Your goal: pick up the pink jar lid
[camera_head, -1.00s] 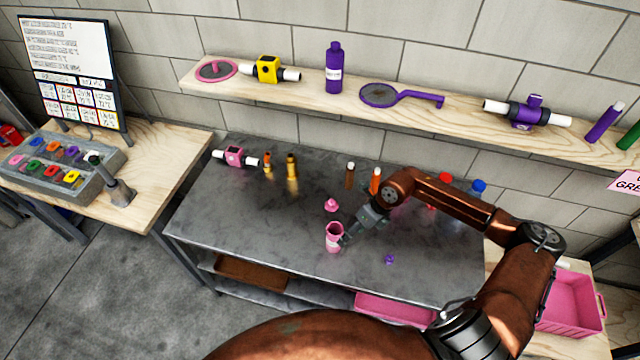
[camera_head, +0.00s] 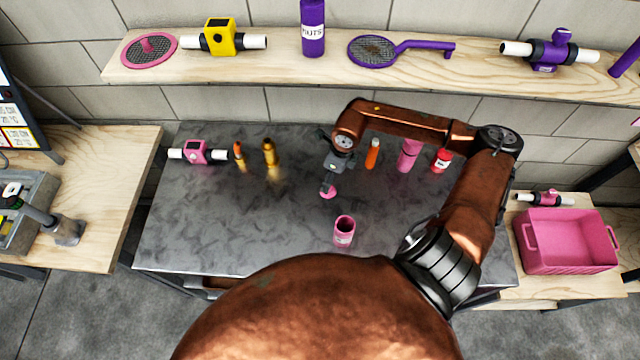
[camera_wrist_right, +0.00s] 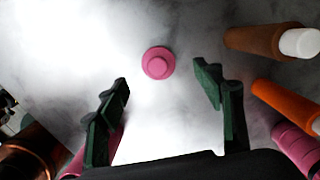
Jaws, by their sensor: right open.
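The pink jar lid (camera_head: 328,193) lies on the grey metal table, just below my right gripper (camera_head: 329,180) in the head view. In the right wrist view the lid (camera_wrist_right: 158,63) is a round pink disc with a raised knob, beyond and between the fingertips. My right gripper (camera_wrist_right: 166,84) is open and empty, its two dark green fingers spread apart. The open pink jar (camera_head: 344,231) stands upright nearer the table's front edge. My left gripper is not in view.
An orange bottle (camera_head: 372,153), a pink bottle (camera_head: 409,155) and a red jar (camera_head: 442,160) stand right of the gripper. A brown bottle (camera_wrist_right: 262,40) is close to the right finger. Table room left of the lid is clear.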

